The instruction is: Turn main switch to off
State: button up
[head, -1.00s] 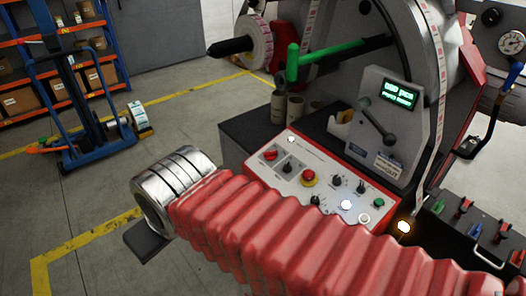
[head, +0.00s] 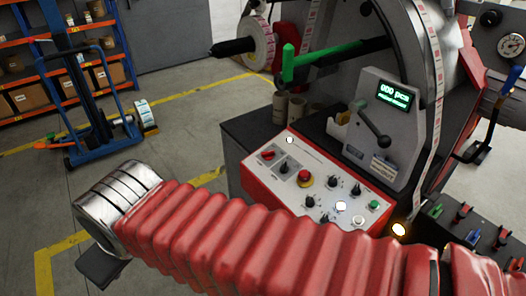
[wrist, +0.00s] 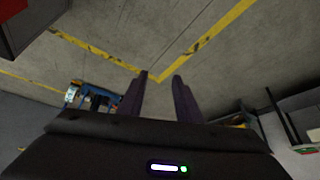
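A red rotary knob (head: 268,155), which looks like the main switch, sits at the upper left of the white, red-edged control panel (head: 325,167) in the head view. Its exact pointer angle is too small to read. My red-sleeved arm crosses in front of the panel's lower edge, its silver end at the lower left, away from the knob. My gripper (wrist: 157,85) shows in the wrist view with two dark fingers apart and nothing between them, above the floor. The knob is not in the wrist view.
A red emergency button (head: 305,176) and a black knob (head: 284,167) are close to the red knob. A green-handled bar (head: 288,62) and a display unit (head: 387,120) stand behind the panel. A blue pallet truck (head: 95,130) is at left; floor between is clear.

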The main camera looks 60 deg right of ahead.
jog(key=shift+o, duration=0.4)
jog(key=shift+o, duration=0.7)
jog(key=shift+w+d, duration=0.1)
jog(key=shift+o, duration=0.8)
jog(key=shift+w+d+r, duration=0.15)
jog(key=shift+w+d, duration=0.1)
jog(key=o, duration=0.3)
jog(key=w+d+m, duration=0.1)
jog(key=w+d, duration=0.1)
jog(key=d, duration=0.1)
jog(key=w+d+r+m+h, duration=0.1)
jog(key=d, duration=0.3)
jog(key=w+d+m+h, duration=0.1)
jog(key=w+d, duration=0.1)
jog(key=d, duration=0.2)
jog(key=shift+w+r+g, duration=0.15)
jog(key=shift+w+g, duration=0.15)
jog(key=shift+g, duration=0.1)
jog(key=shift+o, duration=0.2)
jog(key=d+f+m+g+h, duration=0.3)
jog(key=d+m, duration=0.3)
jog(key=d, duration=2.2)
jog(key=s+d+f+m, duration=0.1)
jog(key=s+d, duration=0.2)
jog(key=d, duration=0.3)
jog(key=s+d+f+m+g, duration=0.1)
jog(key=s+d+f, duration=0.1)
jog(key=d, duration=0.4)
jog(key=shift+s+d+f+g, duration=0.3)
jog(key=shift+s, duration=0.45)
